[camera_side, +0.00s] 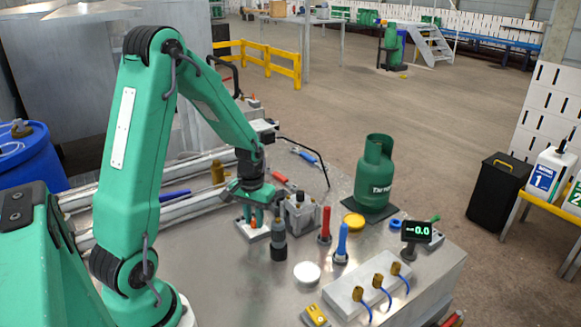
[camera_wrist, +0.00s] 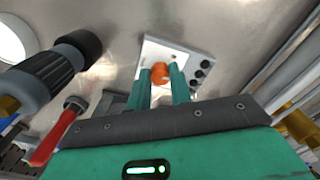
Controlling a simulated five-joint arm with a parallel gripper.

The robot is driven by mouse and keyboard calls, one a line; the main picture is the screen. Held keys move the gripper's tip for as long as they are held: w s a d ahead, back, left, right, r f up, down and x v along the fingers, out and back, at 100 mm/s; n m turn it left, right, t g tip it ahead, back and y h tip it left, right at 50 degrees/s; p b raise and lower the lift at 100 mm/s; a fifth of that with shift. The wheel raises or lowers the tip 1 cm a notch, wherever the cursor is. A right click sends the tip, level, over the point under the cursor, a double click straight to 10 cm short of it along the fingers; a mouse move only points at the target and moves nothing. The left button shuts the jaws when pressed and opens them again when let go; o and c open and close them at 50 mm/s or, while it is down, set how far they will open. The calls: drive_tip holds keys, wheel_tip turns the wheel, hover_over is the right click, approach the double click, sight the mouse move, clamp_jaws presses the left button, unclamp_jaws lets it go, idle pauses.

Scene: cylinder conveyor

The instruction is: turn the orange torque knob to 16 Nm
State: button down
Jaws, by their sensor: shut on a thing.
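The orange torque knob (camera_wrist: 160,72) sits on a pale panel (camera_wrist: 180,49) in the wrist view. My gripper (camera_wrist: 161,78) is over the panel, with its two green fingers shut on the knob, one on each side. The fingers hide parts of the knob's sides, and I cannot make out a torque scale. In the side view my gripper (camera_side: 256,216) points down at the pale panel (camera_side: 255,234) on the metal bench. A small dark display (camera_side: 416,231) shows what looks like -0.0 in green.
A dark-capped cylinder (camera_side: 279,242) stands close to the right of my gripper, with a grey fixture (camera_side: 300,211) behind it. Red (camera_side: 324,224) and blue (camera_side: 342,240) handled tools stand farther right. A green gas cylinder (camera_side: 375,178) stands at the back right.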

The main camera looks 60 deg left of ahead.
sight(254, 220)
drive_tip(key=m, duration=0.4)
drive_tip(key=shift+r+m, duration=0.1)
drive_tip(key=shift+m, duration=0.3)
drive_tip(key=m, duration=0.3)
drive_tip(key=shift+a+m, duration=0.1)
drive_tip(key=shift+m, duration=0.2)
drive_tip(key=m, duration=0.7)
drive_tip(key=shift+w, duration=0.1)
drive_tip(key=c, duration=1.3)
unclamp_jaws()
drive_tip(key=shift+o, duration=0.2)
drive_tip(key=shift+r, duration=3.9)
